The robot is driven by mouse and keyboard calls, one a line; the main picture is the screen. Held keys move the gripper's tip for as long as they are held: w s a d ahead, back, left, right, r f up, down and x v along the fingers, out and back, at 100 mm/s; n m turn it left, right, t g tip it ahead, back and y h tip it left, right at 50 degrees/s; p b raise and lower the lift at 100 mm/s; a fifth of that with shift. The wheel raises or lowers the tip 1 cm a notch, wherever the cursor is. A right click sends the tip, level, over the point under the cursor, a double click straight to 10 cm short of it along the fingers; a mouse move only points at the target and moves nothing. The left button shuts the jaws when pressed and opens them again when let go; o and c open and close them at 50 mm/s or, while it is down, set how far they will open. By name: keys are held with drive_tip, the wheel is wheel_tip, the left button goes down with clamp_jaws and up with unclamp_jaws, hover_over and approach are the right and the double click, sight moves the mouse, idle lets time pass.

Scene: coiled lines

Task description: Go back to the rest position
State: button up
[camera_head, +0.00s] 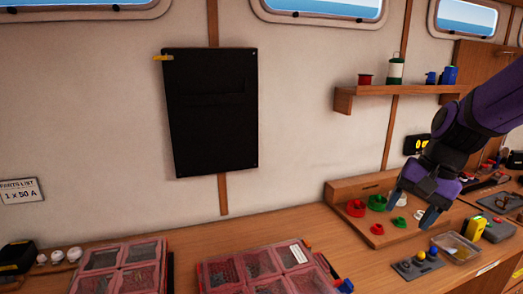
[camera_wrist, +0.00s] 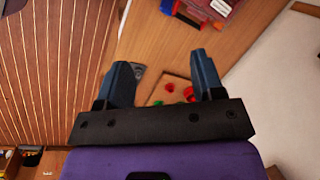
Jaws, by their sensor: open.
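My gripper (camera_head: 412,207) hangs at the right of the head view, above the wooden bench, at the end of my purple and dark arm. Its two blue fingers stand apart with nothing between them. In the wrist view my gripper (camera_wrist: 165,80) also shows its fingers spread wide, with the bench and small red and green pieces beyond them. No object is held.
The wooden bench (camera_head: 330,240) carries red-lidded part boxes (camera_head: 262,265), a small board with red and green rings (camera_head: 376,203), and a button panel (camera_head: 418,264). A shelf (camera_head: 395,91) and a black panel (camera_head: 210,110) are on the wall.

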drive_tip(key=s+r+n+t+h, duration=0.1)
drive_tip(key=s+r+n+t, duration=0.1)
drive_tip(key=s, duration=0.5)
drive_tip(key=s+d+r+n+t+h, duration=0.1)
drive_tip(key=s+r+n+t+h, duration=0.1)
drive_tip(key=s+r+n, duration=0.2)
wheel_tip(320, 180, up, 3)
drive_tip(key=s, duration=0.3)
drive_tip(key=shift+d+n+t, duration=0.2)
drive_tip(key=shift+n+t, duration=0.1)
drive_tip(key=shift+r, duration=0.1)
idle(0.9)
